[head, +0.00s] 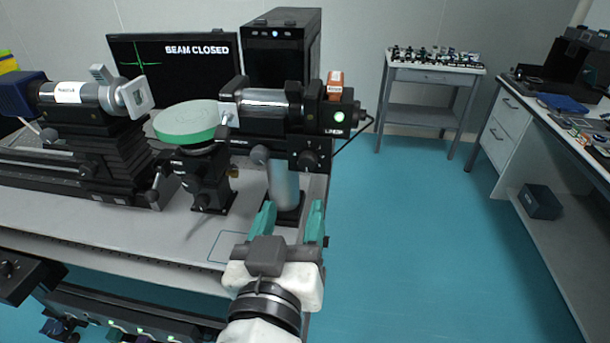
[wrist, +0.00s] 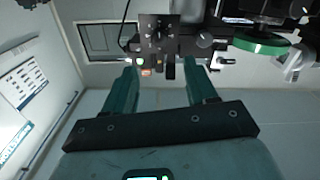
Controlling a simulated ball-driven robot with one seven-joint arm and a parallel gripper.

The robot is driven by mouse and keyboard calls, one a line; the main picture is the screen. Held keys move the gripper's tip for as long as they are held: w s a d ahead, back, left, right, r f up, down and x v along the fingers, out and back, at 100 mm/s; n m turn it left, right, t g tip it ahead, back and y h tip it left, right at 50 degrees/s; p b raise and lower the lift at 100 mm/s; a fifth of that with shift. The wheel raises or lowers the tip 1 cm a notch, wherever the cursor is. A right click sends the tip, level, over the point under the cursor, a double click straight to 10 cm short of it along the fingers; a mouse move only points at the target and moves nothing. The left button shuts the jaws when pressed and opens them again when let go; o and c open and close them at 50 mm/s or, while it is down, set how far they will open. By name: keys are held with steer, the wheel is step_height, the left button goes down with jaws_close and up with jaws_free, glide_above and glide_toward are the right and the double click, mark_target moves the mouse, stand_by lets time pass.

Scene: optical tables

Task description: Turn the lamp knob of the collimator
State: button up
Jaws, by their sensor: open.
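The collimator (head: 265,103) is a dark and silver horizontal tube at the right end of the optical bench.
A green-rimmed disc (head: 187,121) stands left of the collimator. A second tube with a blue end (head: 70,93) is further left. A monitor (head: 180,68) reads "BEAM CLOSED". A cable hangs at the lamp housing's right. The teal floor (head: 410,230) to the right is clear.

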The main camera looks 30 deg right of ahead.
mark_target(306, 165)
steer(key=p+x, duration=0.2)
steer(key=x, duration=0.8)
steer(key=shift+w+d+p, duration=0.2)
steer(key=shift+w+p, duration=0.05)
steer(key=shift+p, duration=0.05)
steer(key=shift+f, duration=0.1)
steer(key=c, duration=1.1)
